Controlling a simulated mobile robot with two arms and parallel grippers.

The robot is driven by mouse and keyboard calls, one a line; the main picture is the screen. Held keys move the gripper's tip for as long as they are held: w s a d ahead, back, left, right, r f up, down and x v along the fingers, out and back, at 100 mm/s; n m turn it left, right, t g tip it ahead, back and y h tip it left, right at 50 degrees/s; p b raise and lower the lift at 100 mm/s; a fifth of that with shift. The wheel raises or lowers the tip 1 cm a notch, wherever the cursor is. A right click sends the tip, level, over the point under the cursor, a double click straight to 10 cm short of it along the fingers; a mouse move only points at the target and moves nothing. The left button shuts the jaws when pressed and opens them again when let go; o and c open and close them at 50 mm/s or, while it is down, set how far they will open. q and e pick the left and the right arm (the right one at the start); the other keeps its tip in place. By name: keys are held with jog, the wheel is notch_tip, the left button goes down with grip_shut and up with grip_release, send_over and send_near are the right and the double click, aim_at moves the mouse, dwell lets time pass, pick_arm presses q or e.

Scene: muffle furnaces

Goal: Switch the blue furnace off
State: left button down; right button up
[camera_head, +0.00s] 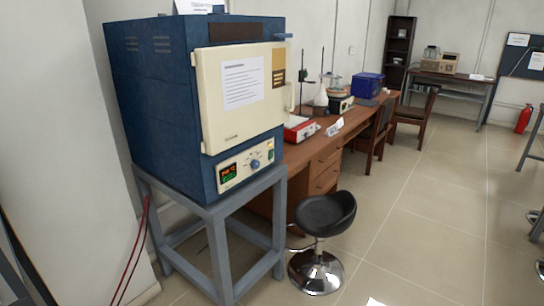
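The blue furnace (160,100) stands on a grey metal stand (214,225) at the left of the head view. Its cream door (240,125) is shut and carries a paper notice. Below the door is a control panel (245,165) with a lit display (228,173) showing red and green digits, a blue knob (255,164) and a small switch or button area to its right. The panel is too small to read the switch position. Neither of my grippers is in view.
A black stool (325,213) stands on the floor right of the stand. A wooden desk (325,165) with lab apparatus runs along the wall behind. Red cables (135,250) hang left of the stand.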

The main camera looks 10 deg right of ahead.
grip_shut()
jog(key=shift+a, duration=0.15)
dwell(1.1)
